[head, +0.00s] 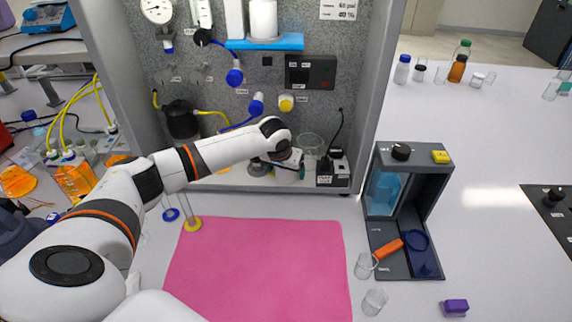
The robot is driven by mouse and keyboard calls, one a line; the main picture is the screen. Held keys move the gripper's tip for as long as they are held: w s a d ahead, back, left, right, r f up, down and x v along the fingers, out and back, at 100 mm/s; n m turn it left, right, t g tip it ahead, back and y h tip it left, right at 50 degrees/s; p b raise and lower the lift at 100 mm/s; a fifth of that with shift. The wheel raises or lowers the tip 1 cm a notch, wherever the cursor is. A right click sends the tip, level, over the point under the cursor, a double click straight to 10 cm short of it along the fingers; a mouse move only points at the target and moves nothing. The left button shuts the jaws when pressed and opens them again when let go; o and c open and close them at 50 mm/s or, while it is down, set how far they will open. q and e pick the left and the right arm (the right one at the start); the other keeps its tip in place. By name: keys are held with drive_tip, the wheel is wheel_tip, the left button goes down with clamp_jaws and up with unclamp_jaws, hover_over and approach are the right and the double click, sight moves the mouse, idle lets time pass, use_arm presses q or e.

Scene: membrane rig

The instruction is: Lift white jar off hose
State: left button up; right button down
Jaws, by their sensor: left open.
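My left arm reaches from the lower left into the grey rig cabinet, and its gripper (287,168) is low down near the cabinet floor. The jaws are open, but the fingers are small and partly hidden by my wrist. A pale rounded thing (289,175) shows right at the gripper; it may be the white jar, but I cannot tell it clearly from the gripper. A yellow hose (213,114) runs from the dark pump (181,120) toward the blue fittings; its lower course is hidden behind my arm. My right gripper is not in view.
A clear beaker (311,145) and a black box (331,170) stand close to the right of the gripper. White cylinders (263,18) stand on a blue shelf (265,42) above. A pink mat (262,268) lies bare in front. A dark stand (408,205) is at right.

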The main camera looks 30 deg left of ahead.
use_arm(q)
drive_tip(key=shift+w+f, duration=0.15)
drive_tip(key=shift+f, duration=0.1)
drive_tip(key=c, duration=1.1)
drive_tip(key=shift+o, duration=0.2)
drive_tip(key=shift+r, duration=0.1)
